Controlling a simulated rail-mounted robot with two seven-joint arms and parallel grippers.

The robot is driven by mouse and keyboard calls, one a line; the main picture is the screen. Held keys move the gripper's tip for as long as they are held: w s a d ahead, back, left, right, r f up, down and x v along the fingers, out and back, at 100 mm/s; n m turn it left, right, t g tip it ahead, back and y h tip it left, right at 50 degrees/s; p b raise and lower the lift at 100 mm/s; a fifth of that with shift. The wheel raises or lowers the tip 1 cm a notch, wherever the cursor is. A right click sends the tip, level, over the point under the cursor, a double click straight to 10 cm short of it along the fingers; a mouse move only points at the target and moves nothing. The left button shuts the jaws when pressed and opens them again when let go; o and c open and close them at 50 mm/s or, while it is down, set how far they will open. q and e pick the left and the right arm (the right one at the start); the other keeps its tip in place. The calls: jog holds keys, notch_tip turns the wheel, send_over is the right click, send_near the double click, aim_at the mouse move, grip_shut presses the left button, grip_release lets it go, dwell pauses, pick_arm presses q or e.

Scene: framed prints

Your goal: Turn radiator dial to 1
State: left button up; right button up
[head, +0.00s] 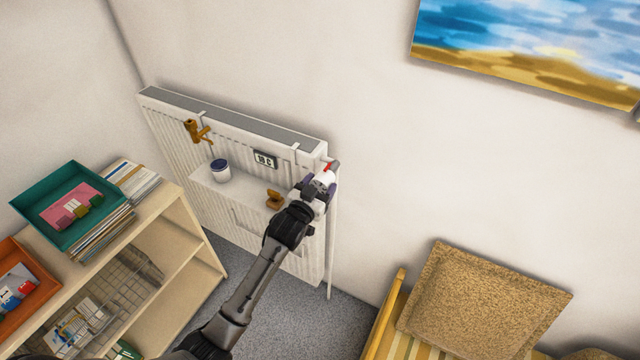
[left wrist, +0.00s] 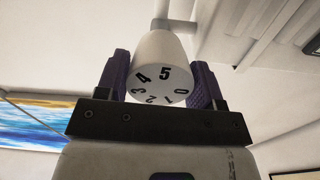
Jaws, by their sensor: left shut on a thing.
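The white radiator dial (head: 325,177) is at the upper right end of the white radiator (head: 165,120), with a red mark beside it. My left gripper (head: 321,187) is at the dial, its arm reaching up from below. In the left wrist view the dial (left wrist: 160,52) sits between the purple fingers of the left gripper (left wrist: 162,82), which are shut on it from both sides. The dial's end face has black numbers, with 5 at the top and 1 near the bottom right. The red mark is not visible in that view. My right gripper is not in view.
A shelf on the radiator front holds a jar (head: 220,170) and a small brown object (head: 274,199). An orange-brown object (head: 197,131) hangs on the radiator. A bookcase (head: 190,235) stands at left, a cushion (head: 480,300) at lower right. The wall right of the dial is clear.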

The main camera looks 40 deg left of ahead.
pick_arm(q)
jog(key=m+p, duration=0.2)
jog(key=shift+r+m, duration=0.15)
jog(key=shift+m, duration=0.15)
jog(key=m+p, duration=0.1)
jog(key=m, duration=0.1)
jog(key=shift+m, duration=0.3)
jog(key=m+p, duration=0.1)
jog(key=m, duration=0.2)
jog(key=shift+p, duration=0.3)
jog(key=shift+m, duration=0.7)
jog(key=shift+f, duration=0.2)
jog(key=o, duration=0.9)
jog(key=shift+s, duration=0.15)
